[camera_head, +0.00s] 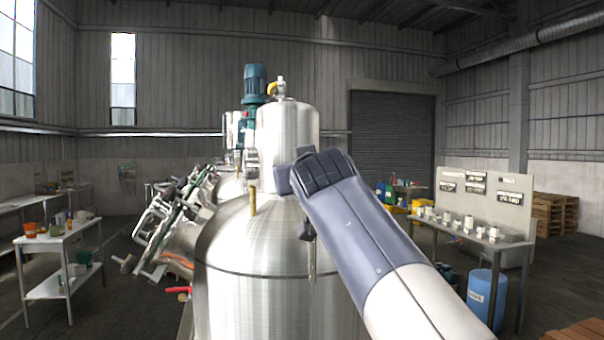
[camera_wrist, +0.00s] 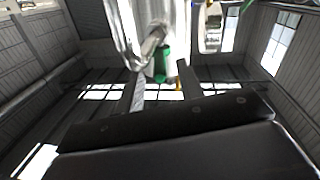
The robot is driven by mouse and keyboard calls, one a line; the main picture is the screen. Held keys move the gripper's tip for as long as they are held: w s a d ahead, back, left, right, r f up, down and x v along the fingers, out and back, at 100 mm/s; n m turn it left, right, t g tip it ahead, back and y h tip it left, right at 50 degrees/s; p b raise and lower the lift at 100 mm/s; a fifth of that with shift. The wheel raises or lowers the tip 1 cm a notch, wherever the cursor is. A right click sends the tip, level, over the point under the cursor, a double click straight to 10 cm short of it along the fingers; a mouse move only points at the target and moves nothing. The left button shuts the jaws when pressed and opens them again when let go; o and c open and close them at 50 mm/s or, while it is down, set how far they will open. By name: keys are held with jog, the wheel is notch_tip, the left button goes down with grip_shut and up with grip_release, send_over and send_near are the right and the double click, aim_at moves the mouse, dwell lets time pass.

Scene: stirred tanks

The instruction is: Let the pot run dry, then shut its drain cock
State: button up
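A large shiny steel tank (camera_head: 260,300) with a domed top fills the lower middle of the head view. A red lever handle (camera_head: 178,290) shows low beside its left side; I cannot tell whether it is the drain cock. No outflow or liquid level is visible. My arm crosses in front of the tank's right side, and its end lies over the dome, hiding my fingertips there. In the wrist view my gripper (camera_wrist: 160,88) shows two narrow fingers apart, with nothing seen held between them. Shiny metal pipework and a green part (camera_wrist: 162,65) lie beyond them.
A taller steel vessel (camera_head: 287,130) with a blue-green motor (camera_head: 255,83) stands behind. Tilted metal frames (camera_head: 165,225) crowd the left. A white shelf table (camera_head: 60,240) stands far left. A bench with jars (camera_head: 470,232) and a blue drum (camera_head: 486,298) are right.

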jog(key=s+d+b, duration=0.1)
jog(key=s+b, duration=0.2)
jog(key=s, duration=0.6)
jog(key=shift+s+d, duration=0.25)
jog(key=shift+s, duration=0.1)
jog(key=w+p, duration=0.1)
jog(key=w, duration=0.2)
jog(key=w+a+p, duration=0.1)
jog(key=w, duration=0.3)
jog(key=w+p, duration=0.2)
jog(key=w, duration=0.1)
jog(key=shift+w+a+r, duration=0.15)
jog(key=shift+w+a, duration=0.15)
jog(key=shift+w, duration=0.15)
jog(key=shift+d+y, duration=0.1)
jog(key=shift+y, duration=0.2)
jog(key=shift+f, duration=0.2)
